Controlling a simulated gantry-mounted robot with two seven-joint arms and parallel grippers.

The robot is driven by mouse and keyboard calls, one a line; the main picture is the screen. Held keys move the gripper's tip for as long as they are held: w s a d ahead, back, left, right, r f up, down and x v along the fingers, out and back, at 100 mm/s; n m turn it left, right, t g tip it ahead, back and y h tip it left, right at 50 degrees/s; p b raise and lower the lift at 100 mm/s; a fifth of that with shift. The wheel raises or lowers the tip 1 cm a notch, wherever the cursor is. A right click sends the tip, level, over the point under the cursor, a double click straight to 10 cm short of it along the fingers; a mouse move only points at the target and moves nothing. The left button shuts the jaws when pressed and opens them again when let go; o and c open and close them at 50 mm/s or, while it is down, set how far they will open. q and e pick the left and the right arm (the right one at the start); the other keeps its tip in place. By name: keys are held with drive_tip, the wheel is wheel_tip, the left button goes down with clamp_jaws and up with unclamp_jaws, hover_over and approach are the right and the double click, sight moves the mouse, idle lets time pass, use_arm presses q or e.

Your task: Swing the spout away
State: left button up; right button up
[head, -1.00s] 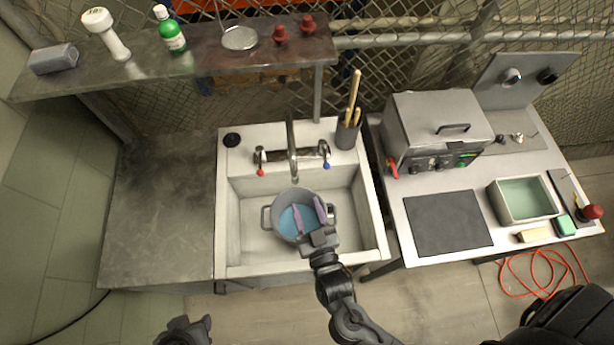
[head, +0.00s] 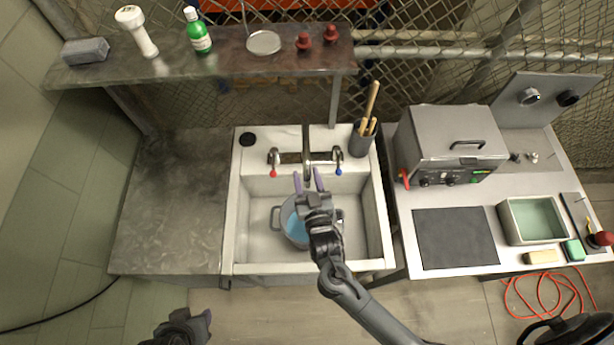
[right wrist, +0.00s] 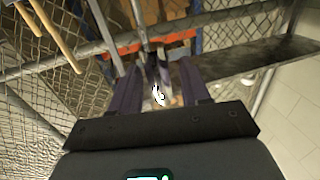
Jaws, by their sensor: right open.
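The metal spout (head: 307,150) of the faucet points straight forward over the sink (head: 258,200), between a red-marked tap on the left and a blue-marked tap on the right. My right gripper (head: 308,180) is open, its two fingers on either side of the spout's free end. In the right wrist view the spout (right wrist: 152,72) shows between the spread fingers (right wrist: 160,85); contact cannot be made out. A grey pot (head: 277,217) with blue contents sits in the basin below, partly hidden by my right gripper. My left gripper (head: 190,325) is low at the left, its jaw state unclear.
A shelf (head: 230,58) with a green bottle (head: 198,35) runs above the sink. A dark utensil holder (head: 362,140) stands at the sink's back right corner. A metal box-like appliance (head: 450,138) and a green-lined tray (head: 503,222) are on the right table. The left counter (head: 165,210) is clear.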

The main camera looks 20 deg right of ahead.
clamp_jaws()
idle(0.3)
drive_tip(key=shift+d, duration=0.15)
drive_tip(key=d+n+g+y, duration=0.1)
drive_tip(key=d+n+y, duration=0.6)
drive_tip(key=d+y, duration=0.4)
drive_tip(key=shift+w+d+g+p, duration=0.2)
drive_tip(key=shift+d+g+p, duration=0.2)
drive_tip(key=shift+d, duration=2.05)
